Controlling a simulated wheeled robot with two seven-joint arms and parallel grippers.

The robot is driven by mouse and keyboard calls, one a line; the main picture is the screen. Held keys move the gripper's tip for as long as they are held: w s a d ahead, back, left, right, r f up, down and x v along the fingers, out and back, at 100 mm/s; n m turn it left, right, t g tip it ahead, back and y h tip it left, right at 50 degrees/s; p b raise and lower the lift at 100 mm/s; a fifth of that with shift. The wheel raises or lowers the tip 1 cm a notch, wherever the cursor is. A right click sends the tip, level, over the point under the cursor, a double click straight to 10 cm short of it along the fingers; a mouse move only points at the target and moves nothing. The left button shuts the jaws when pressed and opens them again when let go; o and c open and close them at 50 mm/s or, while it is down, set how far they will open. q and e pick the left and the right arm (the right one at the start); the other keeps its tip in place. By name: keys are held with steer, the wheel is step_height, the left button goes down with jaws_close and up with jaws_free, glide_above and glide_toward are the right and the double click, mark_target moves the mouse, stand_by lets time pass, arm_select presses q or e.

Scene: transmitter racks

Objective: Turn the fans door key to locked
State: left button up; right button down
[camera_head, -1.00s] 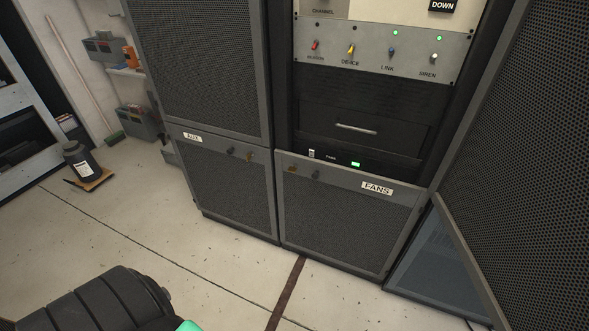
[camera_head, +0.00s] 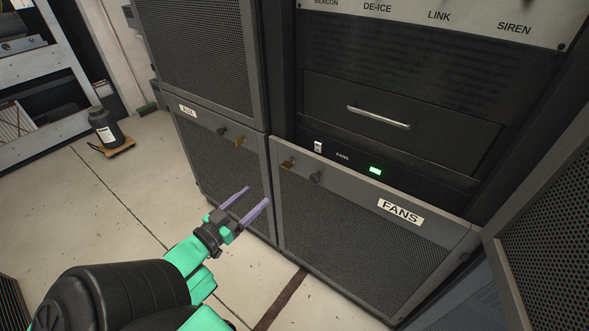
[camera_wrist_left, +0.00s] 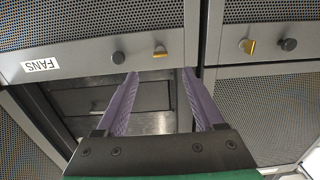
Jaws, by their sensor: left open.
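The FANS door (camera_head: 350,235) is a grey framed mesh panel, low in the middle rack. Its small brass key (camera_head: 288,162) sits near its upper left corner, beside a dark round knob (camera_head: 315,177). My left gripper (camera_head: 257,196) is open and empty, in front of the rack, below and left of the key in the head view. In the left wrist view the scene is upside down. The brass key (camera_wrist_left: 160,51) lies just beyond the gap between the open purple fingers (camera_wrist_left: 160,73), apart from them. My right gripper is not in view.
The AUX door (camera_head: 220,175), left of the FANS door, has its own brass key (camera_head: 239,141) and knob (camera_head: 222,130). Above FANS are a lit green indicator (camera_head: 375,170) and a drawer handle (camera_head: 378,117). An open mesh door (camera_head: 555,190) stands at right.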

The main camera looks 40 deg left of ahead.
mark_target(292, 165)
arm_select(q)
steer(key=w+b, duration=0.1)
steer(key=w, duration=1.2)
steer(key=shift+w+a+r, duration=0.2)
steer(key=shift+w+r, duration=0.2)
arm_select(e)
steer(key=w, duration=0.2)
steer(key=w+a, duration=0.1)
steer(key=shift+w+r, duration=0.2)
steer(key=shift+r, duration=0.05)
arm_select(q)
jaws_close()
